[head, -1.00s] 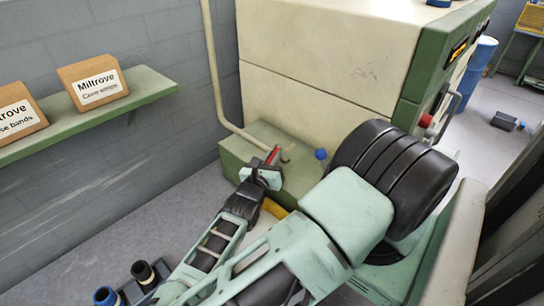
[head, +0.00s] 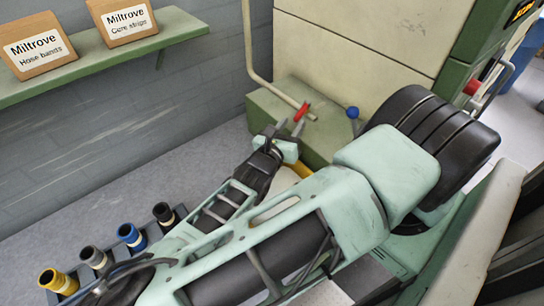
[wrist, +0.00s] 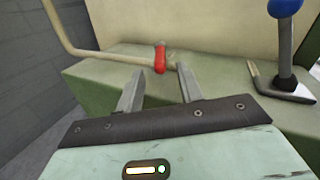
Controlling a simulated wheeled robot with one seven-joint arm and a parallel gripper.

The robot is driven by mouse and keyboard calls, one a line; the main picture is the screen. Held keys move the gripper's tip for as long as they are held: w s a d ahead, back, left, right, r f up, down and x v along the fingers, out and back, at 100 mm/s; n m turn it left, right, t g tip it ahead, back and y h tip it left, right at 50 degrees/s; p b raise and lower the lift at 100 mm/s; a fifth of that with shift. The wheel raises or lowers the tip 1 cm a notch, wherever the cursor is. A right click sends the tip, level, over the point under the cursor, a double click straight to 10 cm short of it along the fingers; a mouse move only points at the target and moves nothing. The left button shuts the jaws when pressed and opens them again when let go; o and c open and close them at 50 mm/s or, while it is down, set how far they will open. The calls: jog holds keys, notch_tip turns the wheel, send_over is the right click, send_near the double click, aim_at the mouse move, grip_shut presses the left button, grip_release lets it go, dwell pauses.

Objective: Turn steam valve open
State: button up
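The steam valve shows as a short red handle (head: 302,111) at the end of a bent cream pipe, low beside the big cream and green machine. In the wrist view the red handle (wrist: 160,57) stands roughly upright on the pipe, just beyond my fingertips. My gripper (head: 287,128) is open and empty, with its fingers pointing at the handle. In the wrist view my two grey fingers (wrist: 161,72) are spread, one to each side of the handle's line. I see no clear contact with it.
A blue-knobbed lever (wrist: 285,45) stands right of the handle on the green ledge (wrist: 100,82). The cream machine (head: 370,40) rises behind. A shelf (head: 170,35) with two boxes is on the left wall. A rack of hose ends (head: 130,236) is at lower left.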

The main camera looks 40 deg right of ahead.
jog(key=b+v, duration=0.3)
jog(key=v, duration=0.8)
jog(key=shift+a, duration=0.15)
